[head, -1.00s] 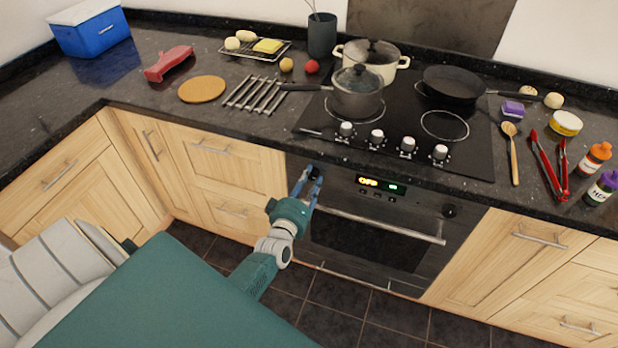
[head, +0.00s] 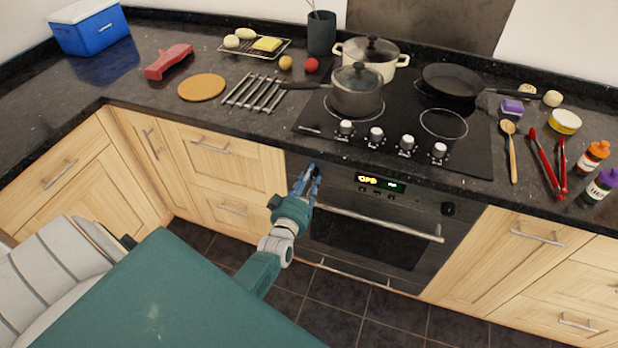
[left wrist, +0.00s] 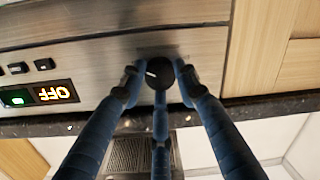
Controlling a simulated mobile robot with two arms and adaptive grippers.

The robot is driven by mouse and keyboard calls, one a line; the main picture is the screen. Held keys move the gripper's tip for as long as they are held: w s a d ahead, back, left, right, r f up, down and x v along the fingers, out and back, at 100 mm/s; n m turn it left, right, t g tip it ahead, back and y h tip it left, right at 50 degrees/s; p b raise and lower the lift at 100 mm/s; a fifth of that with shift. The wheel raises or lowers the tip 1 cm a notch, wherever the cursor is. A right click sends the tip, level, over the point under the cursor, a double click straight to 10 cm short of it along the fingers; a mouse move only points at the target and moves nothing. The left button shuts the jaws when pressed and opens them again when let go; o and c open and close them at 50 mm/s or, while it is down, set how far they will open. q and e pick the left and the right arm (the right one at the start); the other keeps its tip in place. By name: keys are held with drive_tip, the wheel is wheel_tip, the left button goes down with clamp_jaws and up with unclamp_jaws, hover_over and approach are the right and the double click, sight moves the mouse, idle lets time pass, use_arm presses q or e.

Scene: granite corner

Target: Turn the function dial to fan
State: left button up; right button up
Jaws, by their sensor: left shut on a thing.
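The function dial (left wrist: 157,73) is a small round black knob on the oven's steel front panel, at the panel's left end. A white mark on its face points left in the left wrist view. My left gripper (head: 314,170) is at the dial, and its blue fingers (left wrist: 158,80) are shut on it from both sides. My right gripper is in neither view.
A second black knob (head: 448,209) is at the panel's right end. The oven door handle (head: 385,224) runs below the panel. The worktop edge and hob knobs (head: 376,135) are just above. A saucepan (head: 357,90) stands on the hob. The floor in front is clear.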

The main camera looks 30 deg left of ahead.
use_arm(q)
drive_tip(key=shift+d+f, duration=0.1)
drive_tip(key=shift+f, duration=0.05)
drive_tip(key=o, duration=1.2)
drive_tip(key=shift+c, duration=0.2)
drive_tip(key=shift+s, duration=0.1)
drive_tip(key=v, duration=1.1)
drive_tip(key=shift+s, duration=0.45)
drive_tip(key=shift+d, duration=0.1)
